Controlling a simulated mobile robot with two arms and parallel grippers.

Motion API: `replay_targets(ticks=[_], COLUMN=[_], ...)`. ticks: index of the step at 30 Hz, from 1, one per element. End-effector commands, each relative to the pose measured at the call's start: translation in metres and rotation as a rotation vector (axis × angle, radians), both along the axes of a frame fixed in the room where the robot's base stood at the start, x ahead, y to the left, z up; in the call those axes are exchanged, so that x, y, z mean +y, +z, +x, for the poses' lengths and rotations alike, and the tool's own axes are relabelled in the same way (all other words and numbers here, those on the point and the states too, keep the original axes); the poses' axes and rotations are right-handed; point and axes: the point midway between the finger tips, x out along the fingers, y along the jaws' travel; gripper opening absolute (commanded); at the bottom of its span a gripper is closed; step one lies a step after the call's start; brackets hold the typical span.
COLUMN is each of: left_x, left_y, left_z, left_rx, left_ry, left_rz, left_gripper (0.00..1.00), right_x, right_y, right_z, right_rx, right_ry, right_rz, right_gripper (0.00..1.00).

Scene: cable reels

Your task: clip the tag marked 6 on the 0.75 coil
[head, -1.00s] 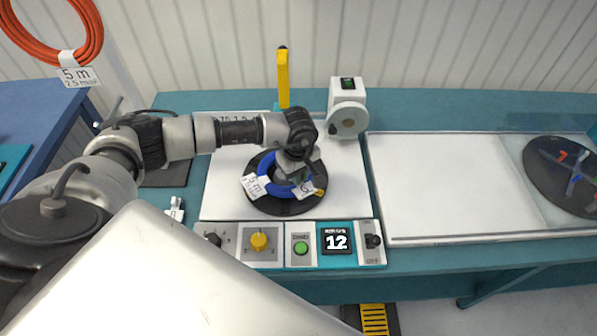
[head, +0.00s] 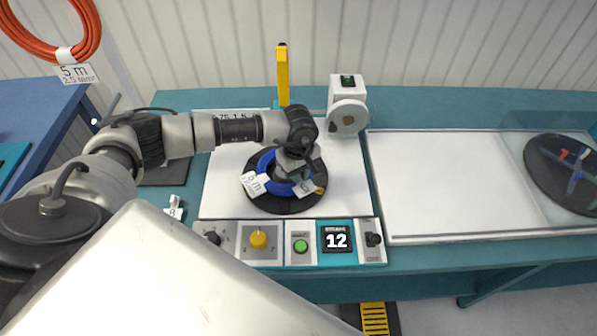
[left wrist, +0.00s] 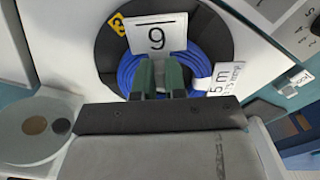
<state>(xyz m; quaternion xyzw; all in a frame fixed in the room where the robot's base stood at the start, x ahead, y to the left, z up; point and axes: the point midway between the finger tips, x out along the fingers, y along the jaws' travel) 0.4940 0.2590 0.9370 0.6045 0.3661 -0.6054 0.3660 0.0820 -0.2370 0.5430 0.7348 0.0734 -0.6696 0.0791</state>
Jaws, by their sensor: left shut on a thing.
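A blue cable coil (head: 266,162) lies on a round black reel plate (head: 262,203) on the white bench panel. It also shows in the left wrist view (left wrist: 126,72). A white label (head: 255,185) on it reads 5 m; its smaller print is hard to read. My left gripper (left wrist: 158,92) points down over the coil and is shut on the white tag (left wrist: 172,35), whose mark appears upside down as a 9 with a bar above, so a 6. The tag lies at the coil's ring; I cannot tell whether it is clipped. My right gripper is not in view.
A yellow post (head: 282,75) and white roller device (head: 347,104) stand behind.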

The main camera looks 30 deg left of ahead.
Motion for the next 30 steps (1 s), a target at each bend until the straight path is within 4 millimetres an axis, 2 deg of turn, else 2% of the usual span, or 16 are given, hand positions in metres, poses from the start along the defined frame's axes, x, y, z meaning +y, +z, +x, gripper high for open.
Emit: replay_targets(ticks=[30], left_x=[0.0005], left_y=[-0.0042], left_z=[0.0004], left_rx=[0.0], left_ry=[0.0], left_rz=[0.0], left_gripper=[0.0], right_x=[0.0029], right_y=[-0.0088], right_z=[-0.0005], right_rx=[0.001], right_ry=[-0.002], right_rz=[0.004], right_gripper=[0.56])
